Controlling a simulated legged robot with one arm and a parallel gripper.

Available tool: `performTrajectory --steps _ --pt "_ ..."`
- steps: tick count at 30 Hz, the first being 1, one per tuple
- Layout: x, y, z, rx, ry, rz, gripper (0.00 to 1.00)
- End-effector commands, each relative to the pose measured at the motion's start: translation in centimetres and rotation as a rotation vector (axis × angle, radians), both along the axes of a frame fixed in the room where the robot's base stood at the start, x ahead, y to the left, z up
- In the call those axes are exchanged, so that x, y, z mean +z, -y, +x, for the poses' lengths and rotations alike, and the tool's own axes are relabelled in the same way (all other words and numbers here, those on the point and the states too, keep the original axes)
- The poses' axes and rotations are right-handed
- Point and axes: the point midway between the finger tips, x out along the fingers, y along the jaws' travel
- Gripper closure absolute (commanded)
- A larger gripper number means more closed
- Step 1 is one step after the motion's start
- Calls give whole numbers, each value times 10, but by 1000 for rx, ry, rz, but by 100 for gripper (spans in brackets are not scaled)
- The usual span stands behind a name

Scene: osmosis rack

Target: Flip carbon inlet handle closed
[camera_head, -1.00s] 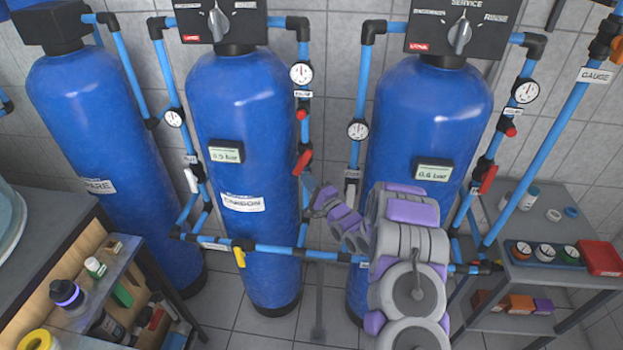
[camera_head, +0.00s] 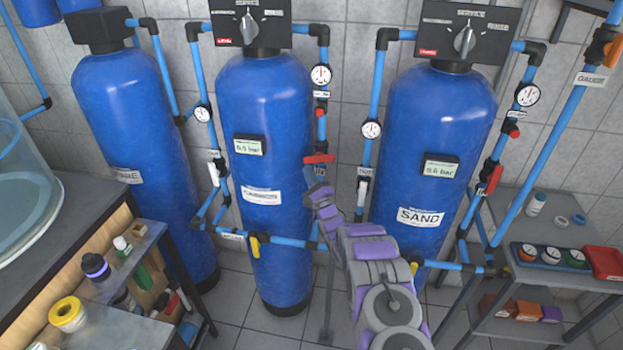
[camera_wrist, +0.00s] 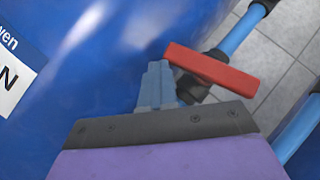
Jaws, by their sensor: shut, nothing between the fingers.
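The red carbon inlet handle (camera_head: 319,159) is on the vertical pipe right of the middle blue tank, labelled as carbon (camera_head: 262,196). It lies crosswise to its pipe, about level. In the wrist view the red handle (camera_wrist: 212,71) is a bar just beyond and to the right of my fingertips. My gripper (camera_head: 311,182) is just below the handle in the head view. In the wrist view my gripper (camera_wrist: 158,78) is shut and empty. Its tips are very close to the handle's left end; I cannot tell if they touch.
The sand tank (camera_head: 430,150) stands right of my arm, with another red handle (camera_head: 490,180). A yellow handle (camera_head: 254,246) is on the low blue pipe. A shelf (camera_head: 140,325) with bottles is at lower left, and a grey cart (camera_head: 590,236) at right.

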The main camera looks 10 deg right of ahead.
Motion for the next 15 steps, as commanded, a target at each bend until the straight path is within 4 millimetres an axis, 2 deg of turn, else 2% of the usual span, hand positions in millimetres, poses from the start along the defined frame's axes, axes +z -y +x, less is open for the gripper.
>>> performTrajectory --steps 4,15 --pt "4 -5 1 -2 33 91 100" --pt "9 -9 2 -3 32 89 100"
